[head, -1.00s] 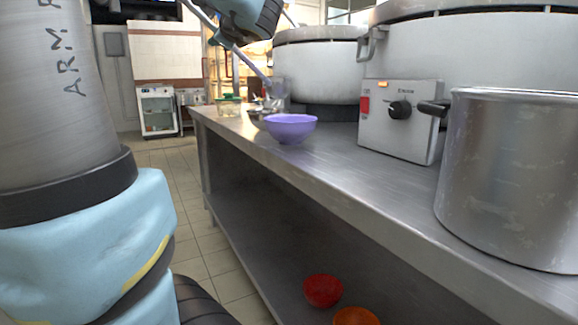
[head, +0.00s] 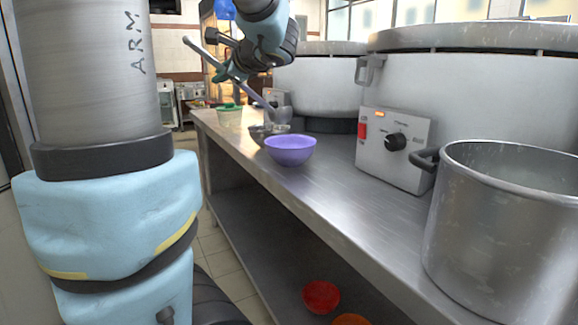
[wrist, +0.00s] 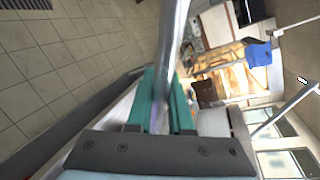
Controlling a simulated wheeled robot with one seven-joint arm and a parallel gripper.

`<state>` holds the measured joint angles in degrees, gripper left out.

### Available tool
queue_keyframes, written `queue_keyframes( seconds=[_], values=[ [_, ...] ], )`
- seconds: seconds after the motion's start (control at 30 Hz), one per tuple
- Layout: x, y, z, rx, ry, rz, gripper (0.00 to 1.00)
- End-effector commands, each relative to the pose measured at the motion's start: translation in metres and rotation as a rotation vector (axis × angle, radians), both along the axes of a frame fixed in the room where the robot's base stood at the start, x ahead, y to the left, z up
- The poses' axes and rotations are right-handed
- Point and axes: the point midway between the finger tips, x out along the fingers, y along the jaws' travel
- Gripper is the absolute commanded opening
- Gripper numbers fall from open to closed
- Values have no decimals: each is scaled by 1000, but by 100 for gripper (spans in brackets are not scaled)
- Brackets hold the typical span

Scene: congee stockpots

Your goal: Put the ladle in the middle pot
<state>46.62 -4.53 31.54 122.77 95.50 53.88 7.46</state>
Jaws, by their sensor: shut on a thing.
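My gripper (head: 230,73) is shut on the handle of the ladle (head: 203,52), high over the far end of the counter. The ladle slants down to the right; its bowl end (head: 280,114) shows just beyond the purple bowl, and I cannot tell if it touches anything. In the wrist view the handle (wrist: 174,40) runs between the green fingers (wrist: 160,105). Three pots show: an open steel pot (head: 500,220) at the near right, a large pot (head: 480,85) with a dark rim behind it, and another large pot (head: 318,85) farther off. The large pots' insides are hidden.
The purple bowl (head: 290,149) stands on the steel counter (head: 330,185). A control box (head: 393,145) with a knob sits before the large pot. A green-rimmed container (head: 229,115) is at the far end. A red bowl (head: 320,296) is on the lower shelf.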

Motion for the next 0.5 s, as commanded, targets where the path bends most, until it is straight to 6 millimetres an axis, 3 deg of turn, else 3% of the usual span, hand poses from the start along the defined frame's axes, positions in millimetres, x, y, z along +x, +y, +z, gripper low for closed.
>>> queue_keyframes(
  seconds=[0.03,0.5],
  values=[
    [0,-1,7,-10,10,11,0],
    [-1,-3,4,-120,104,114,0]
  ],
)
